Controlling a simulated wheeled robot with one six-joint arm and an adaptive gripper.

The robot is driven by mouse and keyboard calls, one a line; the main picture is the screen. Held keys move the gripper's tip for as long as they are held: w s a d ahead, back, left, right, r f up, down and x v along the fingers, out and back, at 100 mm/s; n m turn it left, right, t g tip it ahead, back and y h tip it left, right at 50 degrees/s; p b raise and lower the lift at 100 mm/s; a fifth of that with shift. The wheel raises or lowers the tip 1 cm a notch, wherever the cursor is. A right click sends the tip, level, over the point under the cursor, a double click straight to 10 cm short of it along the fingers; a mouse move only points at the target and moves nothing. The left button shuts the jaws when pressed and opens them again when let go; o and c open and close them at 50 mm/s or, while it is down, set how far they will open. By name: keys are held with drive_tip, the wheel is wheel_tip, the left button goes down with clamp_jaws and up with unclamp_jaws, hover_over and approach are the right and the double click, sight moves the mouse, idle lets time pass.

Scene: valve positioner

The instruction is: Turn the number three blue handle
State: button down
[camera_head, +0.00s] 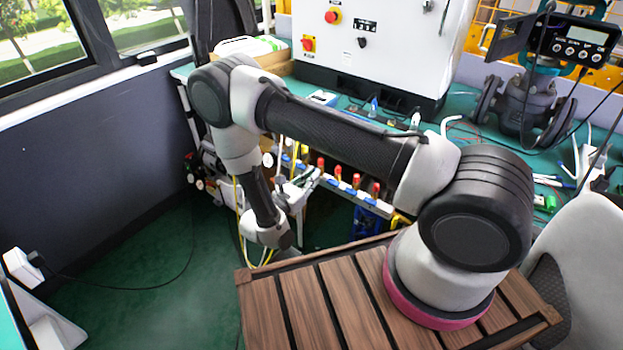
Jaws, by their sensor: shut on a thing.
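A manifold rail (343,190) with a row of red-topped valves (338,172) and small blue handles (370,202) runs along the front of the green bench. My gripper (310,176) is at the left part of this row, at the end of my arm. Its fingers are small here and look closed at the rail, on a blue handle that they and my wrist mostly hide. I cannot read any numbers, nor tell how far the held handle is turned. Other blue handles show to the right of my gripper.
A white control box (385,50) stands on the bench (460,105) above the rail. A grey valve device with a display (580,35) is at the right. Yellow tubes (240,215) hang near my wrist. The green floor (140,270) at left is mostly free.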

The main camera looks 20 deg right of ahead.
drive_tip(key=shift+m, duration=0.3)
drive_tip(key=c, duration=1.6)
unclamp_jaws()
drive_tip(key=shift+o, duration=0.2)
drive_tip(key=v, duration=1.2)
drive_tip(key=shift+f, duration=0.15)
